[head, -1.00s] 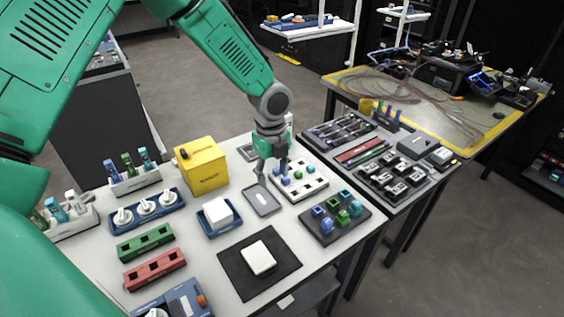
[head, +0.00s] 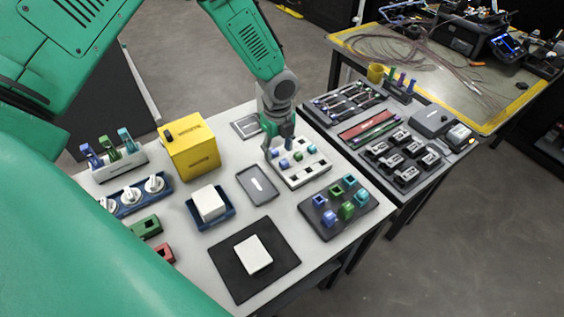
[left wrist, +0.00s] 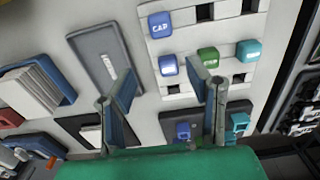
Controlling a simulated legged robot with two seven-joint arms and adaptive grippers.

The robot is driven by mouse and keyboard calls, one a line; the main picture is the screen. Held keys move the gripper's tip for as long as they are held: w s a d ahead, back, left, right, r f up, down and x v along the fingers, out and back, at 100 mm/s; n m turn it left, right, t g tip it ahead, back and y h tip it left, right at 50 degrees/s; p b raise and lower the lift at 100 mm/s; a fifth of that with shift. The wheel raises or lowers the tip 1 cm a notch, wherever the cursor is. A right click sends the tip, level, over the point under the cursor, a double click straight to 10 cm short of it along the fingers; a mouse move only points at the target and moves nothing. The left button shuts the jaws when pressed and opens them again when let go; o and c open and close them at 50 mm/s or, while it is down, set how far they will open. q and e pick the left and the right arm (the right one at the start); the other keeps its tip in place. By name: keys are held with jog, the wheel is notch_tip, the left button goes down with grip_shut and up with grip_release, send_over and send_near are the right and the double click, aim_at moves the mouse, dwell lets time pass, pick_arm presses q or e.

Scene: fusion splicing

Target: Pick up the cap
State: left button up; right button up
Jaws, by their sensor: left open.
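The white slotted tray (head: 310,181) holds several small caps. In the left wrist view, a blue cap marked CAP (left wrist: 160,22) sits at the tray's upper left. Another blue cap (left wrist: 168,65), a green cap (left wrist: 208,57) and a teal cap (left wrist: 247,50) form a row below it. My left gripper (head: 277,151) points down at the tray's back-left part in the head view, and its height above it is hard to judge. In the left wrist view its two fingers (left wrist: 160,93) are spread, with nothing between the tips. My right gripper is not in view.
A dark tray (head: 328,230) with blue, green and teal pieces lies in front of the white tray. A grey flat tray (head: 247,194), a yellow box (head: 193,147) and a white block in a blue tray (head: 209,203) stand to the left. A black mat (head: 228,272) lies nearer.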

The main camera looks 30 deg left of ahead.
aim_at(285, 163)
pick_arm(q)
jog(key=shift+f, duration=0.3)
jog(key=d+f, duration=0.1)
jog(key=f, duration=0.1)
jog(key=d+f, duration=0.1)
jog(key=shift+w+d+f+p, duration=0.1)
jog(key=shift+d+f+p, duration=0.2)
jog(key=shift+f, duration=0.2)
jog(key=shift+a, duration=0.25)
jog(key=shift+a+f, duration=0.15)
jog(key=shift+a, duration=0.4)
jog(key=c, duration=0.7)
jog(key=shift+s+d, duration=0.2)
jog(key=shift+d, duration=0.35)
jog(key=shift+c, duration=0.5)
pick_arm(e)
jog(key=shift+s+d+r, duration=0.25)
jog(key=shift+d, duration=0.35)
